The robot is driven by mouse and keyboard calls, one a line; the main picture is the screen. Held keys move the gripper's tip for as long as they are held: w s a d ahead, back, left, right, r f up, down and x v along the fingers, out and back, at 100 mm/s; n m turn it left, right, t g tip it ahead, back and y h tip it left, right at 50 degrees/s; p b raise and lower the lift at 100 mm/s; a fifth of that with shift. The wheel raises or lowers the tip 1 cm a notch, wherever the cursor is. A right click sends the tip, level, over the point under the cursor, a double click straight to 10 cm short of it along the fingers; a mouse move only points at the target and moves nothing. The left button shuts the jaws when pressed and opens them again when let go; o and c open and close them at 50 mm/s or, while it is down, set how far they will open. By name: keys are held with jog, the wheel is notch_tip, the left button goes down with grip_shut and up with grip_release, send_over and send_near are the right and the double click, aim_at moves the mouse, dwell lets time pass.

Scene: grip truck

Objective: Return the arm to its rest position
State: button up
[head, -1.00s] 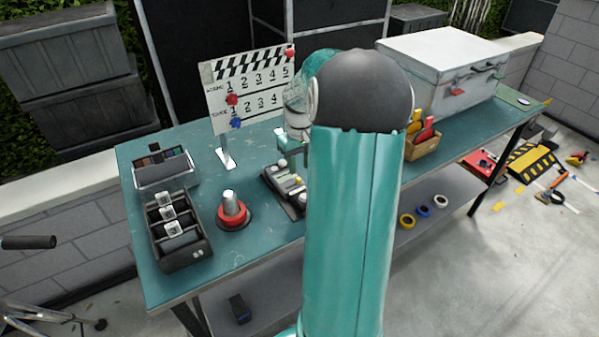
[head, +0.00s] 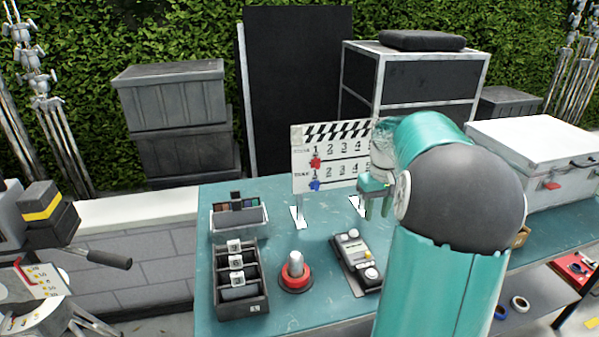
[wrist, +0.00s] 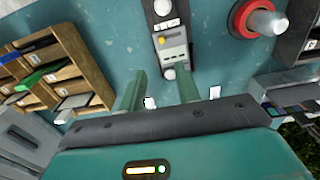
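My teal arm rises from the bottom right of the head view and bends at a dark, rounded joint. My gripper (head: 376,208) hangs over the back of the teal table, in front of the right part of the clapperboard (head: 325,160). In the wrist view my gripper (wrist: 162,82) has its two teal fingers apart, with nothing held between them. A grey remote-like device with buttons (head: 352,252) lies on the table in front of the gripper, apart from it. It also shows in the wrist view (wrist: 174,45), beyond the fingertips.
A red-based button (head: 296,275), a compartment box (head: 255,305) and a small case (head: 238,226) stand on the table's left. A white case (head: 540,150) stands at the right. A wooden organizer (wrist: 75,85) shows in the wrist view.

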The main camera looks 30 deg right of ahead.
jog(key=s+a+r+n+t+h, duration=0.15)
jog(key=a+r, duration=0.25)
jog(key=a, duration=1)
jog(key=s+a+r+n+t, duration=0.1)
jog(key=s+a+r+t, duration=0.15)
jog(key=a, duration=1.15)
jog(key=s+a+f+n+t+y, duration=0.1)
jog(key=s+a, duration=0.6)
jog(key=a, duration=0.1)
jog(key=shift+s+a+f+t, duration=0.15)
jog(key=shift+s+a+t, duration=0.1)
jog(key=shift+s+t, duration=0.1)
jog(key=shift+d+y, duration=0.1)
jog(key=shift+y, duration=0.15)
